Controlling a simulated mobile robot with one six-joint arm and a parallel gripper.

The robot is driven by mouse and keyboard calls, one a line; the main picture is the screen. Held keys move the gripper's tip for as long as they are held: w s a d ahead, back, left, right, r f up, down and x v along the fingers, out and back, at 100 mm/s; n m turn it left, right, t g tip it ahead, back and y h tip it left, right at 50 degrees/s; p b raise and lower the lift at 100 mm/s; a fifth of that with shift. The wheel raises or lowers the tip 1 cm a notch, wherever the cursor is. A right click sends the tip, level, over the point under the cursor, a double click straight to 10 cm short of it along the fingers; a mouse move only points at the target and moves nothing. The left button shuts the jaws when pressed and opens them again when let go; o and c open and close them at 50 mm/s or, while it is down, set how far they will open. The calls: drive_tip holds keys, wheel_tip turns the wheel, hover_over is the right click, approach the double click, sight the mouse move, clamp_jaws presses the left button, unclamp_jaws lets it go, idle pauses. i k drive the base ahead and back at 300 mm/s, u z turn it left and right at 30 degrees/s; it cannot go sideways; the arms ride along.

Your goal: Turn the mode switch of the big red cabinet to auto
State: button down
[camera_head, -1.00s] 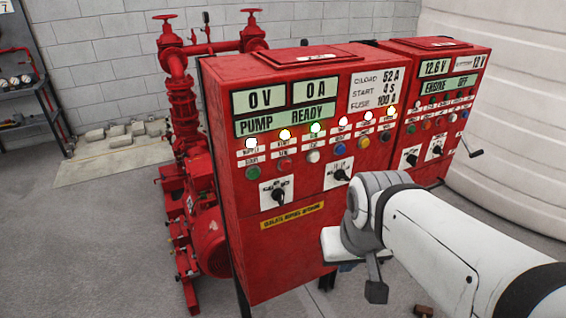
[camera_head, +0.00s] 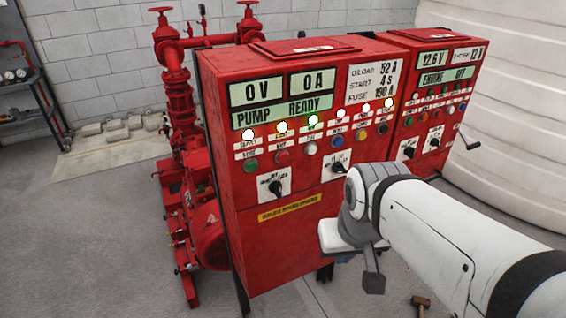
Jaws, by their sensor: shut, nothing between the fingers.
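The big red cabinet (camera_head: 285,242) stands in the middle with two black rotary switches on white plates. The left switch (camera_head: 275,187) is low on the panel, and the right switch (camera_head: 338,167) is higher up, close to my arm in the picture. Their labels are too blurred to read, so I cannot tell which is the mode switch or its setting. My gripper (camera_head: 373,283) is partly in view as a dark piece below my wrist, at the cabinet's lower right in the picture. It is shut and empty, apart from both switches.
A second red cabinet (camera_head: 432,105) with its own switches and a side handle (camera_head: 468,141) stands behind right. Red pump piping (camera_head: 180,100) is at the left. A hammer (camera_head: 421,303) lies on the floor at lower right.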

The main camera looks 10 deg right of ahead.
sight(275, 187)
drive_tip(key=u, duration=0.35)
drive_tip(key=k, duration=1.1)
drive_tip(key=z, duration=0.65)
drive_tip(key=i, duration=1)
drive_tip(key=z, duration=0.1)
